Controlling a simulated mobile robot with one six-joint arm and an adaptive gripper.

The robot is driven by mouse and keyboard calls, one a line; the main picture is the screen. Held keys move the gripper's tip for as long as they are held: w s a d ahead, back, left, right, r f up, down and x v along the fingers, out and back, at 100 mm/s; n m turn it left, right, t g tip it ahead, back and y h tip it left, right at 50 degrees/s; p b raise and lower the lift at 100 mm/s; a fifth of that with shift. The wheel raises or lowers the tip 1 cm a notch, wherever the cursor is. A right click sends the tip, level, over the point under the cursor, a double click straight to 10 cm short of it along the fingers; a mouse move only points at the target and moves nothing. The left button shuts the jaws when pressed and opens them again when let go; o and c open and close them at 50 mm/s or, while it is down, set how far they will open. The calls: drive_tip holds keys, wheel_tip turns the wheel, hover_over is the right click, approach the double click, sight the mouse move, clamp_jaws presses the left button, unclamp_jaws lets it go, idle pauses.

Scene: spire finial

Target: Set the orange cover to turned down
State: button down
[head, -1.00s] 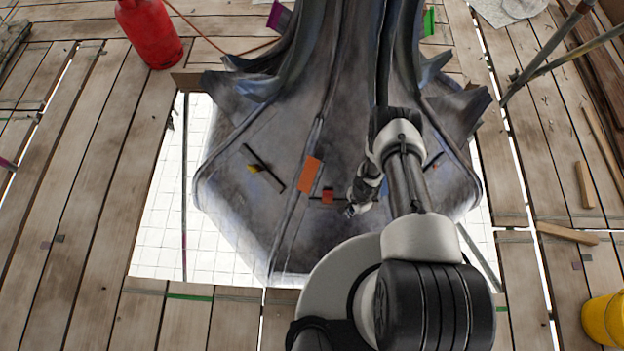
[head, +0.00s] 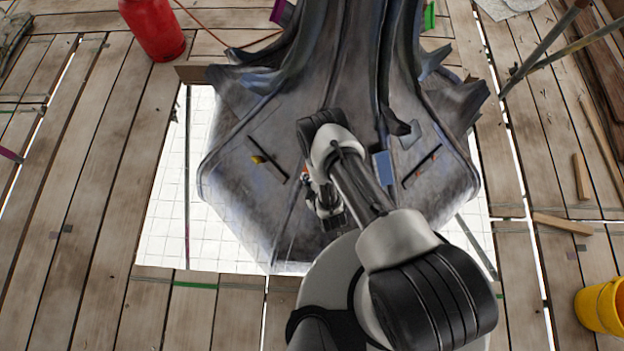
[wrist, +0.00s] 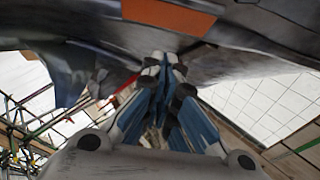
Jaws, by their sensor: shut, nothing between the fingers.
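The orange cover (wrist: 168,13) shows at the top of the wrist view as a flat plate against the dark grey spire surface (wrist: 230,62). In the head view my arm hides most of it; only a small orange-red patch shows beside the arm, and I cannot tell whether it is the cover. My gripper (wrist: 165,66) is shut and empty, below the cover in the wrist picture and apart from it. In the head view my gripper (head: 332,218) is over the spire's front face, partly hidden by my wrist. How the cover is turned cannot be told clearly.
A blue-grey plate (head: 382,166) lies on the spire right of my arm. Dark slots with small yellow (head: 258,159) and orange (head: 422,184) pieces flank it. Planks surround the opening. A red cylinder (head: 152,28) and yellow bucket (head: 603,306) stand well away.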

drive_tip(key=b+x, duration=0.3)
drive_tip(key=x, duration=0.4)
drive_tip(key=shift+w+f, duration=0.2)
drive_tip(key=shift+f, duration=0.15)
drive_tip(key=shift+w+d+f+b, duration=0.1)
drive_tip(key=shift+d+f+b, duration=0.15)
drive_tip(key=shift+d, duration=0.35)
drive_tip(key=shift+d+f+b, duration=0.15)
drive_tip(key=shift+d+f, duration=0.2)
drive_tip(key=shift+d, duration=0.25)
drive_tip(key=shift+w+d+f, duration=0.1)
drive_tip(key=shift+d+f, duration=0.1)
drive_tip(key=shift+d, duration=0.25)
drive_tip(key=shift+d+f+b, duration=0.4)
drive_tip(key=shift+b, duration=0.15)
drive_tip(key=shift+w+d+f+b, duration=0.1)
drive_tip(key=shift+d+f+b, duration=0.1)
drive_tip(key=shift+f+b, duration=0.15)
drive_tip(key=shift+w+d, duration=0.1)
drive_tip(key=shift+d, duration=0.3)
